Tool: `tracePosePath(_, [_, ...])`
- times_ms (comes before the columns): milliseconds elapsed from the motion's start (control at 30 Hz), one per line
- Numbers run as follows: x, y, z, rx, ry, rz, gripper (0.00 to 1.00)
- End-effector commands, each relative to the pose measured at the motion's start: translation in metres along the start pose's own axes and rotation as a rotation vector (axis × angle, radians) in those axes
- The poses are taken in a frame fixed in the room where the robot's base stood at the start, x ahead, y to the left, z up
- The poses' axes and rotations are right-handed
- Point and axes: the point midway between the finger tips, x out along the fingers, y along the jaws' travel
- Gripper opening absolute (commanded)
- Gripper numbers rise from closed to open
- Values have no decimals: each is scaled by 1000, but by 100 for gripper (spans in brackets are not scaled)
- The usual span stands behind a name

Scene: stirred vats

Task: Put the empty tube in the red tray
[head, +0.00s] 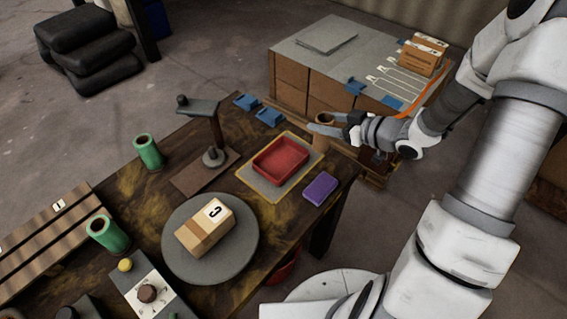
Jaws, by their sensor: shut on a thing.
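My gripper (324,125) is at the far right corner of the dark table, shut on a brown tube (320,143). The tube is upright with its open top showing between the fingers; whether its lower end touches the table cannot be told. The red tray (280,153) lies just left of and nearer than the tube, on a grey mat with a yellow edge (265,188). The tray looks empty. Two green tubes (148,153) (108,234) stand on the left side of the table; their insides are not clear.
A purple block (320,188) lies right of the tray. A dark stand (213,157) rises left of it. A round grey plate (180,265) carries a cardboard box (207,230). Blue clips (268,117) lie at the back edge. A grey-topped crate stack (300,90) stands behind.

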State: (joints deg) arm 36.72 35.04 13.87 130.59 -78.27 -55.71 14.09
Motion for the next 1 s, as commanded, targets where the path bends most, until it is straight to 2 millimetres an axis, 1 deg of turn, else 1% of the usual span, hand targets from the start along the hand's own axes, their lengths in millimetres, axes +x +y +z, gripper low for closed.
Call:
tracePosePath(67, [10,-3,3,0,0,-4,3])
tracePosePath(167, [30,-12,8,2,1,-7,3])
tracePosePath(200, [41,-16,10,2,1,-8,3])
tracePosePath(400, [90,-36,19,2,0,-8,4])
tracePosePath(500, [107,-42,22,1,0,-5,4])
tracePosePath(600, [118,-46,24,2,0,-3,3])
tracePosePath(767, [125,-48,28,1,0,-1,3])
tracePosePath(1000, [137,-47,58,4,0,-1,3])
